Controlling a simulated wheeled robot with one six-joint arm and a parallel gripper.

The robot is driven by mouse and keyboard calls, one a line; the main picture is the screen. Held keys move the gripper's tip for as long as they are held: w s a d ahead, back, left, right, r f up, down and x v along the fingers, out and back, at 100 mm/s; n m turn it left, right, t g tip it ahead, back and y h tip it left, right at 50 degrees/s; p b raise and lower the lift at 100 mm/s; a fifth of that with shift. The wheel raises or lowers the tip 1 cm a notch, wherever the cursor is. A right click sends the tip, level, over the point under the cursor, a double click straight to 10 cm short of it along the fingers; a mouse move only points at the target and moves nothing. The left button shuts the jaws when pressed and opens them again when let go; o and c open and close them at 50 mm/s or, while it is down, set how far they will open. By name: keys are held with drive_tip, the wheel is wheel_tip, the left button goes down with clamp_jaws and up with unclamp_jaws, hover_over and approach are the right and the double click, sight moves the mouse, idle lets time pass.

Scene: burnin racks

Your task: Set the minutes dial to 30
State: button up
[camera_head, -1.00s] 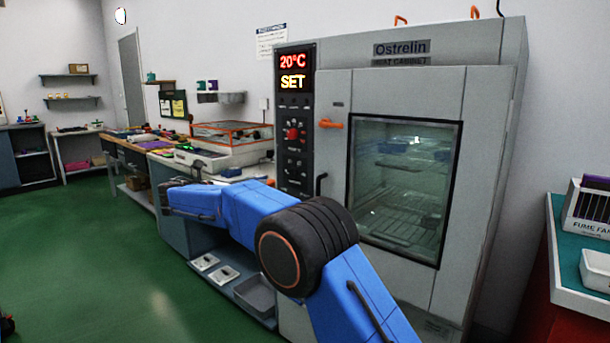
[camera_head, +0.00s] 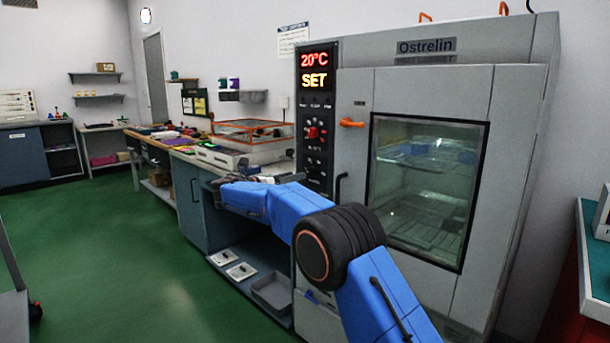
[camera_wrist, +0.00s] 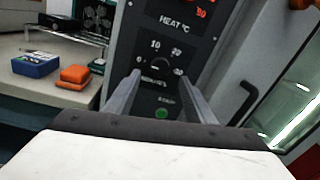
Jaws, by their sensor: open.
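The minutes dial (camera_wrist: 160,65) is a small dark knob on the cabinet's black control panel (camera_wrist: 196,60), with pale numbers around it and a MINUTES label below. Its pointer is too small and dark to read. In the head view the panel (camera_head: 315,105) shows 20°C and SET on its display, with a red heat knob (camera_head: 312,132) in the middle. My gripper (camera_wrist: 158,74) is open and empty, its two fingers to either side of the dial's lower part in the picture. A gap to the panel seems to remain; contact cannot be told.
A green START button (camera_wrist: 161,113) sits below the dial, between my fingers in the picture. The cabinet door handle (camera_wrist: 243,103) is to the right. A bench with a blue box (camera_wrist: 36,64) and orange block (camera_wrist: 73,76) is at left. Green floor (camera_head: 120,250) is open.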

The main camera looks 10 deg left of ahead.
sight(310, 172)
drive_tip(key=x, duration=0.6)
drive_tip(key=shift+w+d, duration=0.2)
drive_tip(key=shift+c, duration=0.3)
drive_tip(key=c, duration=1)
